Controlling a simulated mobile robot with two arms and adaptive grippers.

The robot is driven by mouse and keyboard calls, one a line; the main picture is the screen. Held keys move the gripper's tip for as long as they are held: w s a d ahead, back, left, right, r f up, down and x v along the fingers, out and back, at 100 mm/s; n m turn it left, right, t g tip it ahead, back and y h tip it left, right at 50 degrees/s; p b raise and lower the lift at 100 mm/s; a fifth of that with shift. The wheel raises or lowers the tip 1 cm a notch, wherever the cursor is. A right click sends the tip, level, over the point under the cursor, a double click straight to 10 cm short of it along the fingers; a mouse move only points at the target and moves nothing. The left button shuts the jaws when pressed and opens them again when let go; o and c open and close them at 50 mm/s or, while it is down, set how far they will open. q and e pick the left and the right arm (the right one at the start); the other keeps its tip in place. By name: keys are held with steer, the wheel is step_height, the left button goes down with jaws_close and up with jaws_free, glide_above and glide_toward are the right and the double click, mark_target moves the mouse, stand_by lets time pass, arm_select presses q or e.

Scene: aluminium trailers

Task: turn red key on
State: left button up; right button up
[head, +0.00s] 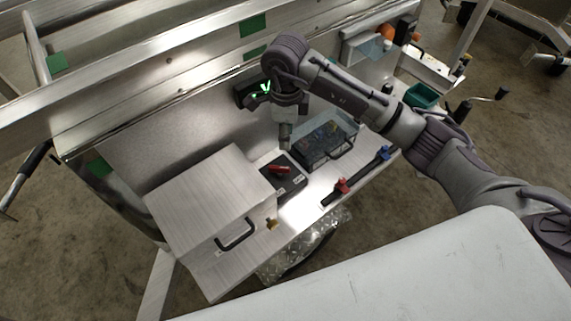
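The red key (280,169) is a small red handle lying across the top of a black switch box (291,186) with small pale labels. The box sits on the metal shelf, right of a large metal box. My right gripper (285,147) points down just behind and above the red key, with a gap in the picture between them. Its fingers look like one narrow shape from here, so I cannot tell whether they are open or shut. I see nothing held in it. My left gripper is out of view.
A metal box with a black handle (235,234) stands left of the switch box. A clear-lidded dark case (325,146) stands close on the right. A black bar with a red clamp (342,187) and a blue clamp (384,153) lies along the shelf's front edge.

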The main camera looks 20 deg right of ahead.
mark_target(285, 168)
step_height(285, 168, down, 13)
steer(key=shift+a+f+p, duration=0.1)
steer(key=shift+f+p, duration=0.05)
steer(key=shift+p, duration=0.65)
jaws_close()
